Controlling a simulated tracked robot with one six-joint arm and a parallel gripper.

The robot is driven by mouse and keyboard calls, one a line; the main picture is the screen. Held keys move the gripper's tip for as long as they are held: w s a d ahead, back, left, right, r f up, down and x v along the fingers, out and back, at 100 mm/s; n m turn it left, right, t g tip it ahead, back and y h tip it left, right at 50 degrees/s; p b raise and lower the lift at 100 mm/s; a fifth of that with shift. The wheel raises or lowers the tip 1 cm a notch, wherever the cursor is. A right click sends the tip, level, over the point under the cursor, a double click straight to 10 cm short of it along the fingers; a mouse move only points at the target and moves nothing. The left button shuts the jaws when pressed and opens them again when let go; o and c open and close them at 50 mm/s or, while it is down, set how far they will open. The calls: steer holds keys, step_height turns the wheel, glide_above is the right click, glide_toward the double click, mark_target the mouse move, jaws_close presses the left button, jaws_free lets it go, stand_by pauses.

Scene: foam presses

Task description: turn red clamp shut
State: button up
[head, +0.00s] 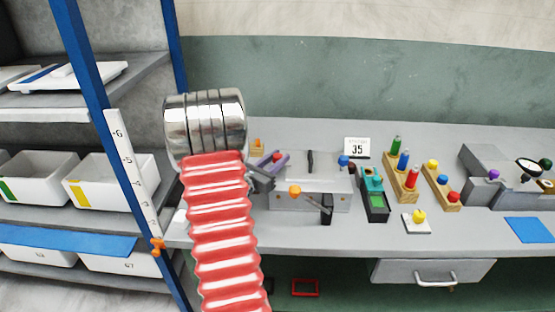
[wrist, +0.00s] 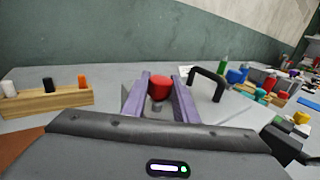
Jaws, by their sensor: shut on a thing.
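The red clamp knob (wrist: 160,88) shows in the middle of the wrist view, between the two purple fingers of my gripper (wrist: 159,98). My gripper is shut on it. In the head view my gripper (head: 272,162) is at the left end of the grey press (head: 322,200), and only a small bit of the red knob (head: 277,157) shows beside the purple fingers. The clamp's lower part and its lever are hidden by my gripper and arm, so I cannot tell its angle.
The press has a black handle (head: 310,161), an orange-knobbed lever (head: 295,191) and a blue knob (head: 344,161). A wooden block with pegs (wrist: 48,100) stands left in the wrist view. A teal-and-black device (head: 374,198) stands right of the press. A blue-post shelf (head: 92,80) is close on the left.

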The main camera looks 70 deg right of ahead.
steer(key=o, duration=1.1)
steer(key=shift+c, duration=0.2)
steer(key=shift+w+a, duration=0.1)
steer(key=v, duration=1.3)
steer(key=shift+a, duration=0.25)
